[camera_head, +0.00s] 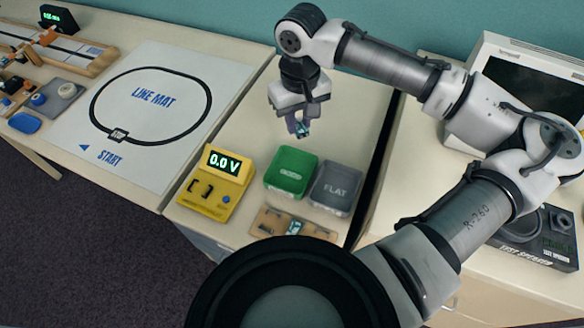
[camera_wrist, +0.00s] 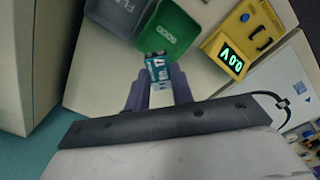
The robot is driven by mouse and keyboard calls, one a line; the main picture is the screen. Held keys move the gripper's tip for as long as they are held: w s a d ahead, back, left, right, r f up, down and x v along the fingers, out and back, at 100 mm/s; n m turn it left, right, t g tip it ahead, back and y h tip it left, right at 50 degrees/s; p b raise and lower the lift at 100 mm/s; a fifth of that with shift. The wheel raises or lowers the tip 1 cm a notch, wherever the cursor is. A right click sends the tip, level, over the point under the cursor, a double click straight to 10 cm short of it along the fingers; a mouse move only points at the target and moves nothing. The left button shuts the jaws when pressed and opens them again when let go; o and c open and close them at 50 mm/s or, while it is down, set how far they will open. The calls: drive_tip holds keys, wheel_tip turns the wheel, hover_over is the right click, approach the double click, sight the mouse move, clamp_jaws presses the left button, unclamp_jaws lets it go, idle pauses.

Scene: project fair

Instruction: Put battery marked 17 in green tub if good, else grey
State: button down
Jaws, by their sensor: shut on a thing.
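My gripper (camera_head: 300,130) is shut on a small teal battery (camera_wrist: 158,72) with a white label that reads 17 in the wrist view. It is held above the table, behind the tubs in the head view. The green tub (camera_head: 291,170) is marked GOOD in the wrist view (camera_wrist: 169,28). The grey tub (camera_head: 337,188), marked FLAT, stands just right of it in the head view. The yellow tester (camera_head: 216,183) is left of the green tub, and its display reads 0.0 V. Its slot looks empty.
A wooden holder (camera_head: 268,219) with a teal battery (camera_head: 295,227) lies at the table's front edge. A line mat (camera_head: 150,110) lies to the left. A speaker box (camera_head: 535,235) and a monitor (camera_head: 530,80) stand right. The table behind the tubs is clear.

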wheel_tip(320, 180, down, 2)
drive_tip(key=m+p, duration=0.1)
drive_tip(key=m, duration=0.2)
drive_tip(key=shift+d+f+p, duration=0.1)
drive_tip(key=shift+f+p, duration=0.1)
drive_tip(key=shift+p, duration=0.15)
drive_tip(key=shift+f+m, duration=0.8)
drive_tip(key=shift+m, duration=0.3)
wheel_tip(320, 180, down, 6)
drive_tip(key=b, duration=0.4)
drive_tip(key=shift+b, duration=0.4)
drive_tip(key=shift+s, duration=0.1)
drive_tip(key=c, duration=1.1)
unclamp_jaws()
drive_tip(key=shift+r, duration=0.1)
wheel_tip(320, 180, up, 14)
drive_tip(key=shift+f+b, duration=0.1)
drive_tip(key=shift+b, duration=0.4)
